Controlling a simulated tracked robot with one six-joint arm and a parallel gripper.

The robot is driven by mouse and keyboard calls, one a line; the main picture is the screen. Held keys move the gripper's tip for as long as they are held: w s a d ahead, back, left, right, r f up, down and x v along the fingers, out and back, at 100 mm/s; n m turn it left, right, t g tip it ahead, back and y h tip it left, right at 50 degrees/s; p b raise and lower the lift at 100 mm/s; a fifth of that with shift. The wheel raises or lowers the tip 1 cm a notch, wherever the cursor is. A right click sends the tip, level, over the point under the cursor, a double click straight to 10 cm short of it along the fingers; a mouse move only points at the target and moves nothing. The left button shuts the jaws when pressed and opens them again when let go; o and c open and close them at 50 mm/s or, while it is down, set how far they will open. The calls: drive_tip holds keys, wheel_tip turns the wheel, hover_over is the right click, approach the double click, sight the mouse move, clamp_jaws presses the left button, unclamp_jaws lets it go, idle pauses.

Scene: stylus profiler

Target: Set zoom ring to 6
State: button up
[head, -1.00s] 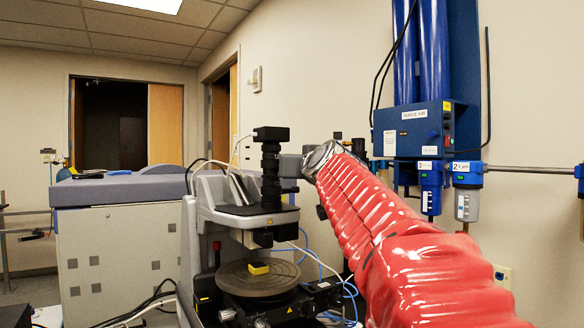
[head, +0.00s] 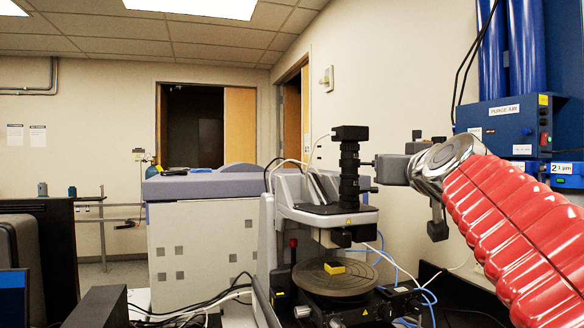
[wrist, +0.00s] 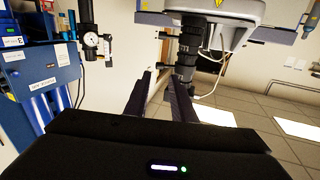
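The black lens tube (head: 349,172) with the zoom ring stands upright above the profiler's head, under a black camera. It also shows in the wrist view (wrist: 188,45), which appears upside down. The ring's numbers are too small to read, so its setting cannot be told. My gripper (head: 372,163) is to the right of the tube at about mid-height in the head view. In the wrist view my gripper (wrist: 161,76) has its two dark fingers apart with nothing between them. The tube is beyond the fingertips, nearer the right finger in that picture, and appears apart from them.
The profiler's round stage (head: 334,279) carries a small yellow block (head: 334,268). A white cabinet (head: 205,245) stands behind left. The blue purge-air unit (head: 508,125) is on the right wall. Cables run near the tube. Dark monitors are at the left front.

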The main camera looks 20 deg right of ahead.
drive_tip(key=shift+v, duration=1.1)
drive_tip(key=shift+c, duration=0.2)
drive_tip(key=shift+d, duration=0.1)
drive_tip(key=shift+c, duration=0.8)
drive_tip(key=d, duration=0.1)
drive_tip(key=w+d, duration=0.1)
drive_tip(key=d, duration=0.1)
drive_tip(key=shift+w+f+m+h, duration=0.25)
drive_tip(key=shift+m+h, duration=0.05)
clamp_jaws()
wheel_tip(320, 180, up, 6)
drive_tip(key=n+g+y, duration=0.2)
drive_tip(key=n+y, duration=0.1)
drive_tip(key=y, duration=0.1)
drive_tip(key=shift+w+a+r+g, duration=0.15)
drive_tip(key=shift+w+a+g, duration=0.15)
drive_tip(key=shift+w, duration=0.1)
